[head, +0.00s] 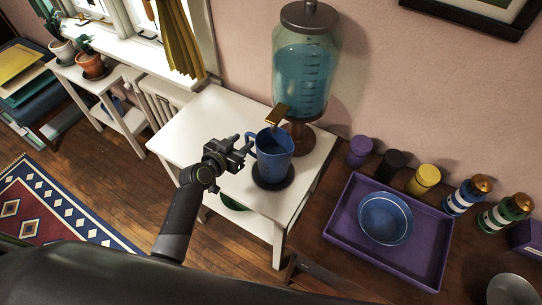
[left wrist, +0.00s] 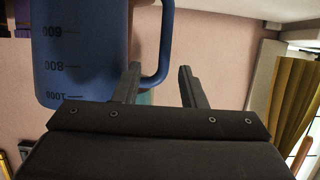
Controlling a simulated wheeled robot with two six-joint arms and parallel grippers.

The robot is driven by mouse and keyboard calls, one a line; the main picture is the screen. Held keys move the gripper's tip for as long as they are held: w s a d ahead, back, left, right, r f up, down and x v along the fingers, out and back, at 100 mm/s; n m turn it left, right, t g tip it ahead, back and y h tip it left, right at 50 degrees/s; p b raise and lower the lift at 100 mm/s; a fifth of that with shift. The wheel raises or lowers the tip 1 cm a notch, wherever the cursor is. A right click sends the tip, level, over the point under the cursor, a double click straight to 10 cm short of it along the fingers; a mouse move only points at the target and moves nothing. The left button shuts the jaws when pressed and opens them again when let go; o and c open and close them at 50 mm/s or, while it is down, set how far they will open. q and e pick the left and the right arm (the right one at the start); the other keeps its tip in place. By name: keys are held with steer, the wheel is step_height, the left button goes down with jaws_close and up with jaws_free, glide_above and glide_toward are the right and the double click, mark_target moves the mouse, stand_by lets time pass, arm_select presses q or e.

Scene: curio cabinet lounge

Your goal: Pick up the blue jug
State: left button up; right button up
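The blue jug (head: 274,155) stands upright on a round black pad (head: 273,181) on the white table, below the tap (head: 277,116) of the drinks dispenser. Its handle sticks out to the left, towards my left gripper (head: 241,146). In the left wrist view, the jug (left wrist: 85,55) fills the left side, with dark measuring marks on its wall. My left gripper (left wrist: 160,88) is open there, and the handle shows between its two fingertips, not clamped. My right gripper is out of view.
The glass dispenser (head: 303,75) with blue liquid stands right behind the jug. The white table (head: 203,122) is clear to the left. At right, a purple tray (head: 427,250) holds a blue bowl (head: 385,218), with several canisters and bottles behind it.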

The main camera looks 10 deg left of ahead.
mark_target(247, 137)
arm_select(q)
steer(key=shift+a+p+x, duration=0.2)
steer(key=shift+p+x, duration=0.15)
steer(key=shift+x, duration=1.75)
jaws_close()
steer(key=shift+w+r, duration=0.15)
steer(key=shift+r, duration=0.05)
